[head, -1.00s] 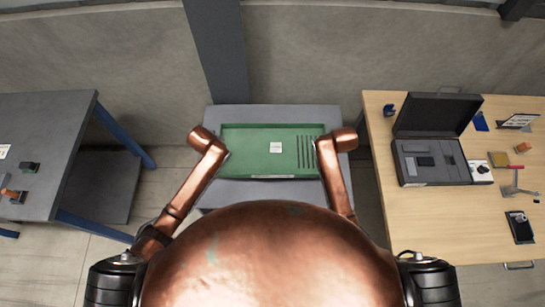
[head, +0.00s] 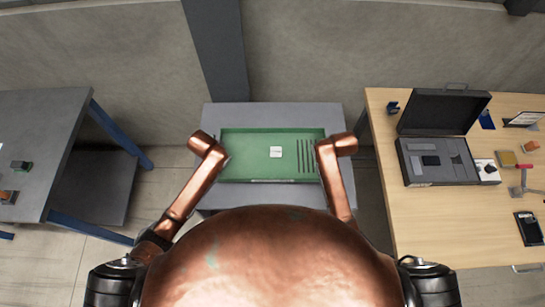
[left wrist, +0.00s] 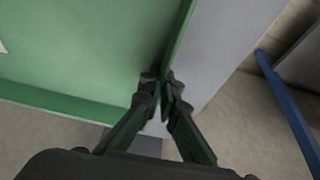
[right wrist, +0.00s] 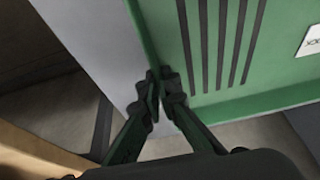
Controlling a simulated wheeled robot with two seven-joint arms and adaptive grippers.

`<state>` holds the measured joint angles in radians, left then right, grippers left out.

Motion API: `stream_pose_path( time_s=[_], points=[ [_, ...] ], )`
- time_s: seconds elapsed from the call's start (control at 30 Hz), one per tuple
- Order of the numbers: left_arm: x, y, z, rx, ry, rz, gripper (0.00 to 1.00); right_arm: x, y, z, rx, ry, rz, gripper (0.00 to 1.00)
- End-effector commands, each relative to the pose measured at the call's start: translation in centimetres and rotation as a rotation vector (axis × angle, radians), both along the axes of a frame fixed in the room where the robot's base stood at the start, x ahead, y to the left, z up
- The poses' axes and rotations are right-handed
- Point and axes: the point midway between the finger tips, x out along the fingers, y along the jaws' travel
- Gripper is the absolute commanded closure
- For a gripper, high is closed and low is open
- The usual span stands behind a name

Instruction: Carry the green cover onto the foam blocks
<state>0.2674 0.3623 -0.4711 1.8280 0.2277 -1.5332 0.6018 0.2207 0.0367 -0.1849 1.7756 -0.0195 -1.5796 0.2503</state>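The green cover (head: 250,143) is a shallow rectangular tray shape with a raised rim, a white label and several dark slots at its right. It appears over a grey table (head: 270,114) in the head view; I cannot tell whether it touches it. My left gripper (left wrist: 160,80) is shut on the cover's left rim, also visible in the left wrist view (left wrist: 85,50). My right gripper (right wrist: 161,82) is shut on its right rim, beside the slots in the right wrist view (right wrist: 265,80). I cannot make out any foam blocks; the cover hides what lies under it.
A wooden table (head: 420,225) at the right carries an open black case (head: 440,113) and small items. A dark grey table (head: 40,140) with blue legs stands at the left. A wall and dark column (head: 216,50) are behind. Floor gaps separate the tables.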

Motion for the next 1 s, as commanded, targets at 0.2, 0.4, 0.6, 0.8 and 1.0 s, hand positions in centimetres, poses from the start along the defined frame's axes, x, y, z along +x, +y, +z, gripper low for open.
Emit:
stream_pose_path(
  time_s=[0.2, 0.4, 0.6, 0.8, 1.0],
  points=[
    [0.0, 0.0, -0.8, 0.0, 0.002, 0.0, 0.94, 0.0, 0.0, -0.8, 0.0, 0.003, 0.0, 0.94],
    [0.0, 0.0, -0.8, 0.0, 0.002, 0.0, 0.8, 0.0, 0.0, -0.8, 0.0, 0.002, 0.0, 0.8],
    [0.0, 0.0, -0.8, 0.0, 0.002, 0.0, 0.78, 0.0, 0.0, -0.8, 0.0, 0.002, 0.0, 0.78],
    [-0.2, -0.1, -0.1, -0.001, 0.001, 0.0, 0.78, 0.0, 0.0, -0.8, 0.0, 0.002, 0.0, 0.78],
    [-1.4, -0.1, 3.0, -0.002, -0.001, -0.002, 0.78, 0.0, 0.0, -0.8, 0.0, 0.003, 0.0, 0.78]
  ],
)
